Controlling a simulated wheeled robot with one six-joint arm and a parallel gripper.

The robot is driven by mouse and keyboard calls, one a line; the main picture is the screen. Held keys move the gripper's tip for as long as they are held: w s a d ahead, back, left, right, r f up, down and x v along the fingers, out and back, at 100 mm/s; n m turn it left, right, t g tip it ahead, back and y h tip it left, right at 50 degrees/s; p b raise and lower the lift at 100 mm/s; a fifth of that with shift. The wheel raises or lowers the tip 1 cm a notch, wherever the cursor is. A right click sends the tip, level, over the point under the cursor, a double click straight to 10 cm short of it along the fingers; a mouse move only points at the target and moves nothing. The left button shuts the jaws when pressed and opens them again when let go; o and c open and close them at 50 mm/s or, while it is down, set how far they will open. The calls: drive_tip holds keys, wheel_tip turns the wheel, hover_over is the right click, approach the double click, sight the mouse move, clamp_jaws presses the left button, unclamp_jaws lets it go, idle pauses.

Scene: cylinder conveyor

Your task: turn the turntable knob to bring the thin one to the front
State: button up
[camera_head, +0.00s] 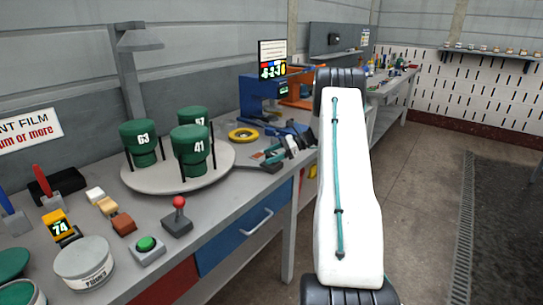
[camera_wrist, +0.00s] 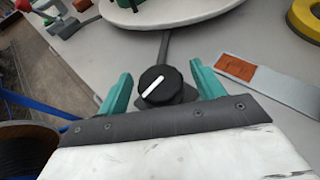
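The round turntable (camera_head: 178,172) stands on the grey bench and bears three green cylinders between thin black posts. One is marked 63 (camera_head: 142,142) at left, one 41 (camera_head: 192,150) at front right, and one (camera_head: 194,121) behind it is partly hidden. Each has a wider top; I cannot tell surely which is thinnest. The black knob (camera_wrist: 155,88) with a white pointer line is in the wrist view, its line slanting up to the right. My gripper (camera_wrist: 160,72) is open, with one teal finger on each side of the knob and gaps showing. My gripper (camera_head: 276,153) also shows beside the turntable.
A red-knobbed joystick (camera_head: 178,216) and a green button (camera_head: 147,247) stand in front of the turntable. A yellow ring (camera_head: 243,134) lies behind my gripper. A flat metal tool with an orange patch (camera_wrist: 265,83) lies close to the right finger.

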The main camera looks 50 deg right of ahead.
drive_tip(key=v, duration=0.7)
drive_tip(key=shift+s+d+r, duration=0.15)
drive_tip(key=shift+s+d, duration=0.05)
drive_tip(key=shift+d, duration=0.1)
drive_tip(key=w+a+r, duration=0.1)
drive_tip(key=a, duration=0.1)
drive_tip(key=w+a+r+n+g, duration=0.1)
drive_tip(key=a+r, duration=0.1)
drive_tip(key=w+a+r+n, duration=0.1)
drive_tip(key=w+a+r, duration=0.1)
drive_tip(key=shift+w+a+r+g, duration=0.1)
drive_tip(key=shift+a+g, duration=0.15)
drive_tip(key=shift+g, duration=0.15)
drive_tip(key=a+n+g+h, duration=0.3)
drive_tip(key=a, duration=0.3)
drive_tip(key=n+h, duration=1)
drive_tip(key=n, duration=0.2)
hover_over(271, 155)
drive_tip(key=s+a, duration=0.2)
drive_tip(key=shift+g, duration=0.4)
drive_tip(key=x, duration=0.7)
drive_tip(key=shift+w+d+f, duration=0.1)
drive_tip(key=shift+d+f, duration=0.2)
drive_tip(key=shift+d, duration=0.1)
